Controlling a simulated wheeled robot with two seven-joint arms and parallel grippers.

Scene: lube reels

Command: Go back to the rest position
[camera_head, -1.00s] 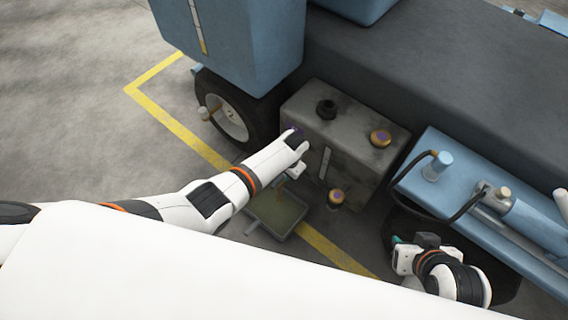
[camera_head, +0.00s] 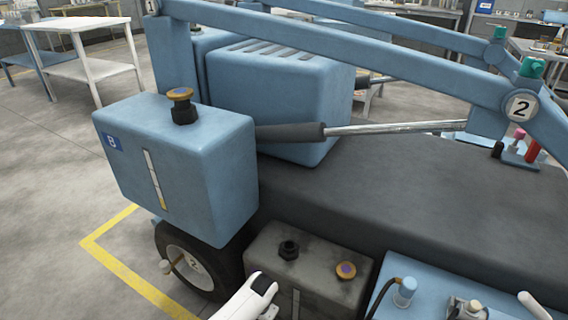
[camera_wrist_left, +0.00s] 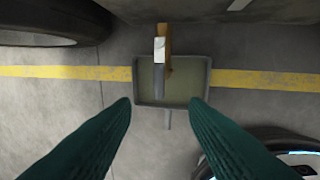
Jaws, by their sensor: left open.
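My left arm comes in at the bottom of the head view, with only its white end part showing beside the grey tank (camera_head: 330,268); its fingertips are out of that view. In the left wrist view my left gripper (camera_wrist_left: 160,112) is open, with two dark green fingers apart and nothing between them. Beyond them a shallow grey tray (camera_wrist_left: 202,84) lies on the floor across the yellow line. A small brown and white piece (camera_wrist_left: 162,45) hangs above the tray. My right gripper is not in the head view.
The blue machine has a blue tank marked B (camera_head: 180,150), a wheel (camera_head: 185,262) and a dark flat deck (camera_head: 430,190). A lift arm marked 2 (camera_head: 519,107) runs above. A blue unit (camera_head: 430,285) stands at lower right. Floor is clear at left; a white table (camera_head: 85,45) stands behind.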

